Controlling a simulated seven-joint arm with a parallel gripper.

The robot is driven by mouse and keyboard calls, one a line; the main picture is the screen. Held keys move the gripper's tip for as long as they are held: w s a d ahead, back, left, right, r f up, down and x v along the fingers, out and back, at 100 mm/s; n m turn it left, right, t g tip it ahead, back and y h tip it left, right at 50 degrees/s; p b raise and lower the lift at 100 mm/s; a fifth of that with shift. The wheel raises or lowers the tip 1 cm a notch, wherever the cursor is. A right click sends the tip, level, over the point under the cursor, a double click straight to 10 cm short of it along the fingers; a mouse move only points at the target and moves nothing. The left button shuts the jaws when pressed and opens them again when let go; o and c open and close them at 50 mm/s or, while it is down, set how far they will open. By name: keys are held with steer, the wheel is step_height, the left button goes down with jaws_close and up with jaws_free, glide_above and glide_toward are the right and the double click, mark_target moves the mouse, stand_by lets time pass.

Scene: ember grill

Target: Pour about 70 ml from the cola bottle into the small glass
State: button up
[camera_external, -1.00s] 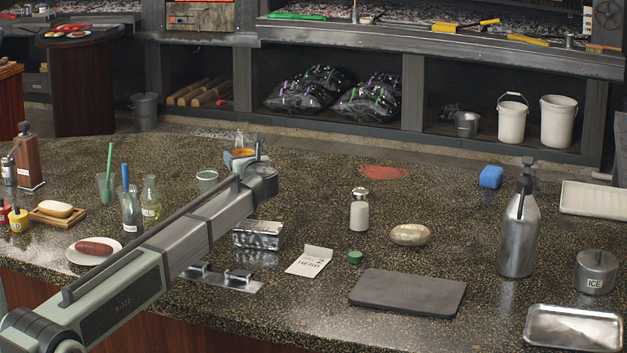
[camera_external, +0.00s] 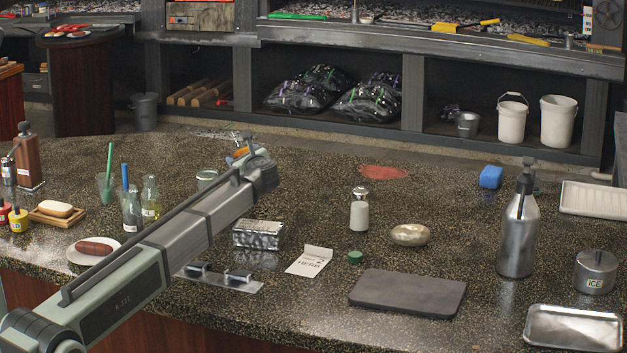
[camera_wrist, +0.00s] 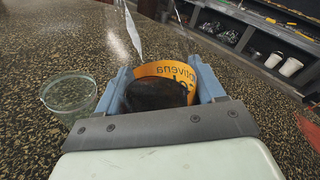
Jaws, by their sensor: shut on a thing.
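The cola bottle, with an orange label and dark liquid, is in my gripper (camera_wrist: 160,88). In the wrist view the bottle (camera_wrist: 165,69) sits between the two blue-grey fingers, its pale clear neck leaning up and left. In the external view the bottle (camera_external: 240,152) is tilted with its neck to the left, partly hidden by my wrist. The small glass (camera_wrist: 68,96) stands upright on the counter, left of my gripper. The glass also shows in the external view (camera_external: 207,178), just left of my wrist. It looks empty, and I see no stream.
Stirring glasses (camera_external: 130,208) and a flask (camera_external: 151,198) stand left of my arm. The counter behind the shaker is mostly clear.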

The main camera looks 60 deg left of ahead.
steer(key=n, duration=0.2)
steer(key=shift+f+n+h, duration=0.3)
steer(key=shift+f+n, duration=0.05)
steer(key=shift+n, duration=0.05)
steer(key=w+n, duration=0.1)
steer(key=f+n+t, duration=0.1)
steer(key=shift+w+d+f+n+h, duration=0.25)
steer(key=shift+w+f+n+h, duration=0.05)
steer(key=shift+w+n+h, duration=0.1)
steer(key=shift+w+d+f+n+t+h, duration=0.15)
steer(key=shift+w+f+n+t, duration=0.2)
steer(key=shift+n, duration=0.3)
steer(key=shift+w+d+f+n+t+h, duration=0.15)
steer(key=shift+f+n+t, duration=0.2)
steer(key=shift+n, duration=0.3)
steer(key=shift+s+a+r+n, duration=0.2)
steer(key=shift+r+n, duration=0.2)
steer(key=shift+r, duration=0.2)
steer(key=shift+r, duration=0.2)
steer(key=shift+r+n+t, duration=0.4)
steer(key=shift+r+n, duration=0.25)
steer(key=shift+n, duration=0.05)
steer(key=shift+w+d+r, duration=0.1)
steer(key=shift+w+r, duration=0.05)
steer(key=shift+w, duration=0.25)
steer(key=shift+r+n+h, duration=0.25)
steer(key=shift+n+h, duration=0.05)
stand_by(1.5)
